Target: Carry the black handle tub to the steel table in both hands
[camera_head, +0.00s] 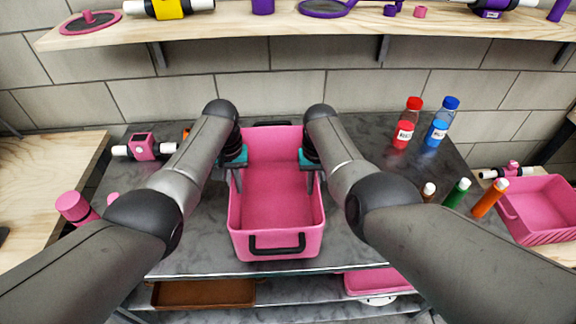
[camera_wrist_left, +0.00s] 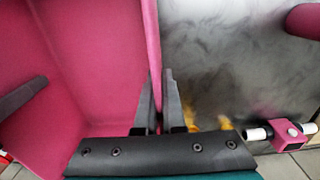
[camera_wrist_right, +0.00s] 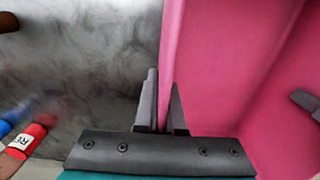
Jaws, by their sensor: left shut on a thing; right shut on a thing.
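The black handle tub (camera_head: 276,190) is an empty pink open box with a black handle at its near end and one at its far end. It is over the steel table (camera_head: 370,240), its near end close to the front edge; I cannot tell if it touches the top. My left gripper (camera_head: 236,180) is shut on its left side wall, and my right gripper (camera_head: 311,180) on its right side wall. The wall stands between the fingers in the left wrist view (camera_wrist_left: 152,50) and the right wrist view (camera_wrist_right: 173,50).
Red and blue bottles (camera_head: 404,125) and several capped tubes (camera_head: 457,194) stand on the right of the table. A pink-and-white filter (camera_head: 145,147) and a pink cylinder (camera_head: 74,207) are at left. A pink crate (camera_head: 541,208) is far right. A wall shelf (camera_head: 300,38) runs behind.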

